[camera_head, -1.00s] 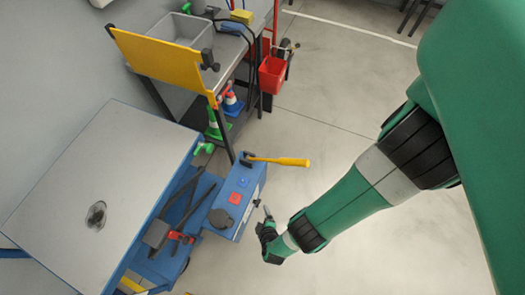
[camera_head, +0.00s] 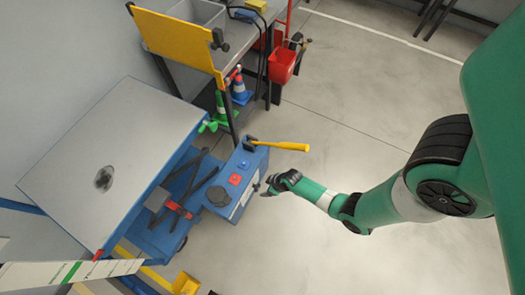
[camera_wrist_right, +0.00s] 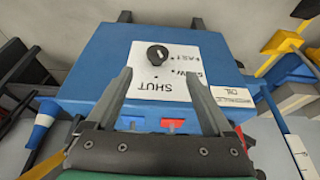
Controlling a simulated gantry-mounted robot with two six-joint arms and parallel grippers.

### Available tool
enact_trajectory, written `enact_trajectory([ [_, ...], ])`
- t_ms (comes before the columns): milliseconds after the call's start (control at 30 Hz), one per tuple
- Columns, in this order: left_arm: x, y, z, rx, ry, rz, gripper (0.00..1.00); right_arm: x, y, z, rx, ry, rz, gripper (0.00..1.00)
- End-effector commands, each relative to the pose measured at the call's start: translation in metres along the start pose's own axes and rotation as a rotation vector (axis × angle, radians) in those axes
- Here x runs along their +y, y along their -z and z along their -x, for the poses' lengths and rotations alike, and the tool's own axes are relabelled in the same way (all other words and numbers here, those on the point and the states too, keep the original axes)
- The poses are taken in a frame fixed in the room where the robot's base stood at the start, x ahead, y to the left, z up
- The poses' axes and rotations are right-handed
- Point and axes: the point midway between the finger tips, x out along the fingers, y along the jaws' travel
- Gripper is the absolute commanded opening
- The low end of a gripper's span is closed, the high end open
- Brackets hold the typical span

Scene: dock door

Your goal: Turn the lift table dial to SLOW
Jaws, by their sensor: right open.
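The lift table dial is a black knob (camera_wrist_right: 157,54) on a white label (camera_wrist_right: 170,75) marked FAST, SLOW and SHUT, upside down in the right wrist view. I cannot tell for certain which mark it points to. The label is on a side of the blue control box (camera_head: 229,213), beside the lift table (camera_head: 110,150). My right gripper (camera_head: 262,187) is open and empty, close to the box's right side in the head view. In the wrist view its fingers (camera_wrist_right: 157,73) spread either side of the label, with the knob beyond the tips. My left gripper is not in view.
A red bucket (camera_head: 283,65) hangs at the bench. The floor right of the box is clear.

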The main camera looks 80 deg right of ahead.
Motion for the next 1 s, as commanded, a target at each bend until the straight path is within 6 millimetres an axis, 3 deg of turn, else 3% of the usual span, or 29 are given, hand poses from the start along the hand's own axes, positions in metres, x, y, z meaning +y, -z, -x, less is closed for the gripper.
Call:
enact_trajectory([
  [133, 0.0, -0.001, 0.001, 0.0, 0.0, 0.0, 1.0, 0.002, 0.002, 0.0, 0.011, 0.0, 0.005, 0.86],
  [267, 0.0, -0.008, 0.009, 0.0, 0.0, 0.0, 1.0, 0.002, 0.001, -0.013, 0.01, 0.0, 0.006, 0.86],
  [600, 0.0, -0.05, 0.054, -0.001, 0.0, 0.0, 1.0, 0.002, -0.001, -0.09, 0.009, 0.0, 0.007, 0.86],
  [700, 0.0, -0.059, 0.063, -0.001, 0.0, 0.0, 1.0, 0.002, 0.0, -0.105, 0.008, 0.0, 0.007, 0.86],
  [1000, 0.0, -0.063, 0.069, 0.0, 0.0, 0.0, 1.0, 0.002, 0.003, -0.115, 0.008, -0.001, 0.007, 0.86],
])
